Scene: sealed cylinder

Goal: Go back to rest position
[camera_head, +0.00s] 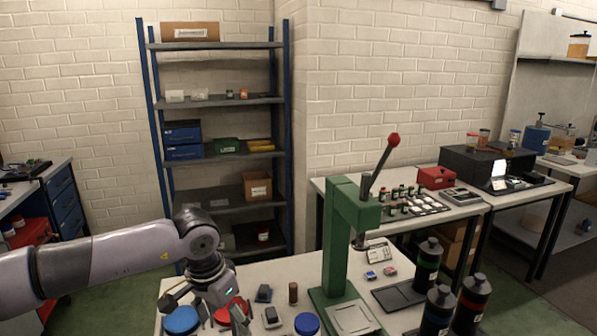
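My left arm (120,262) reaches in from the left, bent at the elbow, with its wrist (212,284) low over the front-left part of the worktable (270,270). My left gripper (203,310) is beside a blue round lid (182,321) and over a red round piece (233,310). Its fingers blend with the small parts there, so I cannot tell whether they are open or hold anything. My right arm and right gripper are not in view.
A green press (343,235) with a red-knobbed lever (376,165) stands on the table's right half. Dark bottles (428,262) stand at its right edge. A shelf rack (221,140) is behind. A drawer cabinet (60,200) is at left, another bench (400,225) at right.

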